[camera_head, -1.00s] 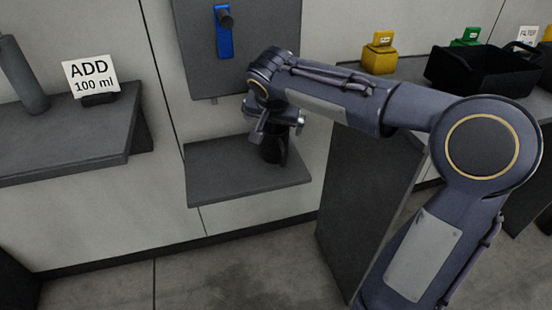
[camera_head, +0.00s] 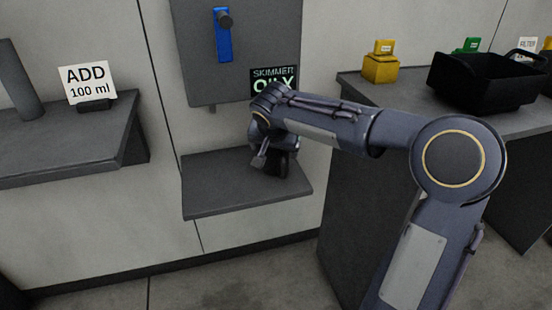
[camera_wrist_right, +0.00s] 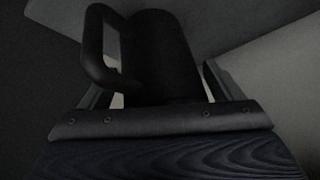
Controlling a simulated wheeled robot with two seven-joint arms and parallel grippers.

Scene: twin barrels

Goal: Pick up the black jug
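The black jug (camera_wrist_right: 165,55) fills the middle of the right wrist view, with its handle on the left side. In the head view the jug (camera_head: 285,166) shows only as a dark shape on the small grey shelf (camera_head: 215,190), mostly hidden by my right gripper (camera_head: 272,155). In the right wrist view the fingers of my right gripper (camera_wrist_right: 155,88) stand apart on either side of the jug. Light slivers show beside the jug. The fingertips are hidden, so contact cannot be made out. My left gripper is in neither view.
A grey wall panel with a blue lever (camera_head: 223,38) is above the shelf. A dark sign (camera_head: 273,80) is partly covered by my arm. An "ADD 100 ml" card (camera_head: 88,84) stands on the left shelf. A yellow container (camera_head: 380,66) and black bin (camera_head: 490,85) stand on the right counter.

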